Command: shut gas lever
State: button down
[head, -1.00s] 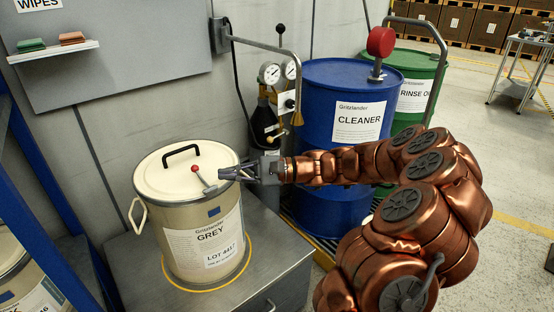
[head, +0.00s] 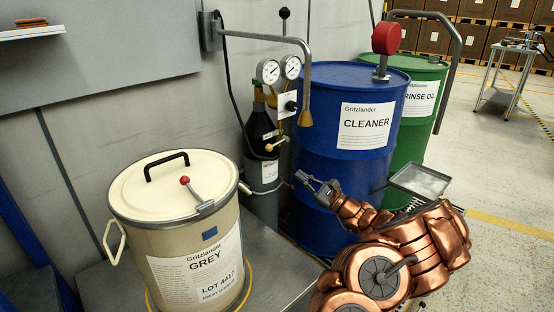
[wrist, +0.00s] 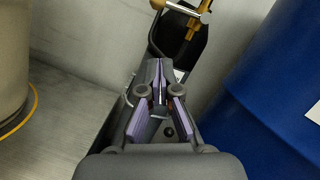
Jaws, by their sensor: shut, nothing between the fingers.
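The gas cylinder (head: 258,130) is black at the top and stands between the grey wall and the blue drum. Two round gauges (head: 268,71) sit above it. A brass lever (head: 274,146) sticks out at the cylinder's front; it looks the likely gas lever. In the wrist view, brass fittings (wrist: 183,8) show at the top edge, above the dark cylinder (wrist: 192,45). My gripper (head: 306,183) is shut and empty, in front of the blue drum, lower and to the right of the lever, apart from it. It also shows in the wrist view (wrist: 158,68), below the brass fittings.
The blue CLEANER drum (head: 330,150) is close behind my gripper. A bent pipe with a brass nozzle (head: 305,117) hangs above. A green drum (head: 425,95) stands behind.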

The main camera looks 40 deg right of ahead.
aim_at(276, 144)
jog(key=w+a+r+b, duration=0.2)
jog(key=w+r, duration=0.3)
jog(key=w, duration=0.3)
jog(key=shift+a, duration=0.8)
jog(key=shift+r, duration=0.1)
